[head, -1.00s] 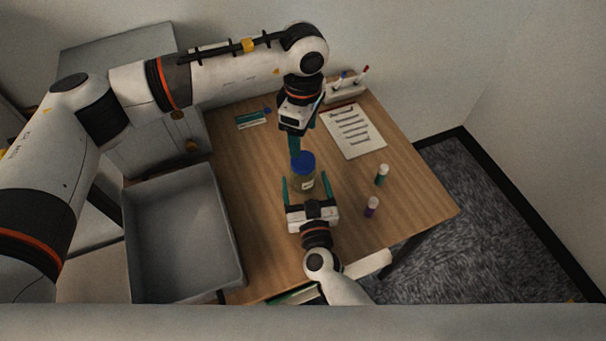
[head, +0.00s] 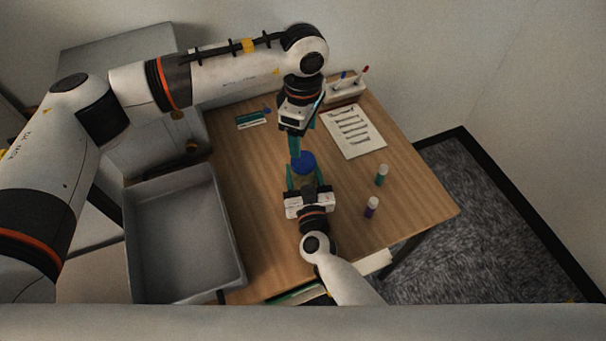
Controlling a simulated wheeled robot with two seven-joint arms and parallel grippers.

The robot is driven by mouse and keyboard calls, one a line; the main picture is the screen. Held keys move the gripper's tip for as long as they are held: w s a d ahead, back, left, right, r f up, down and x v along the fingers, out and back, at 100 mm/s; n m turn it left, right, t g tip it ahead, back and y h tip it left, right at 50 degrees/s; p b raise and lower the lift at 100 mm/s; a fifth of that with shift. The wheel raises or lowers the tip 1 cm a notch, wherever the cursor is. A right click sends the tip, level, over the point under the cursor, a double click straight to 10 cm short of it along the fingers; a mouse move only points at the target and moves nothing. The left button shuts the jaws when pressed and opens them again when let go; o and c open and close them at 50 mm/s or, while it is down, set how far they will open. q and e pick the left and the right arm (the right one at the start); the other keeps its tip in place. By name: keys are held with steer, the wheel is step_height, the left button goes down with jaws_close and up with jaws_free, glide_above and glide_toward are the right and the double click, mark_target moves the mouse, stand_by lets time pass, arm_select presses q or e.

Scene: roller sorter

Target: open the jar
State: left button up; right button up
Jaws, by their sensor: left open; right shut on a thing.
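The jar (head: 303,184) stands upright on the wooden table, with a blue lid (head: 303,162) on top. My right gripper (head: 304,181) comes from the near side and is shut on the jar's body, one finger on each side. Its palm hides much of the jar's lower part. My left gripper (head: 295,148) hangs pointing down just above and behind the lid. It is open and empty; its fingers overlap in this view, and I cannot tell the exact gap to the lid.
A grey tray (head: 235,235) stands at the table's left. A printed sheet (head: 354,132) and a marker rack (head: 345,91) lie at the back. The table's right front is clear.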

mark_target(303, 160)
jaws_close()
arm_select(q)
steer(key=m, duration=2.2)
steer(key=shift+m, duration=0.3)
steer(key=shift+f, duration=4)
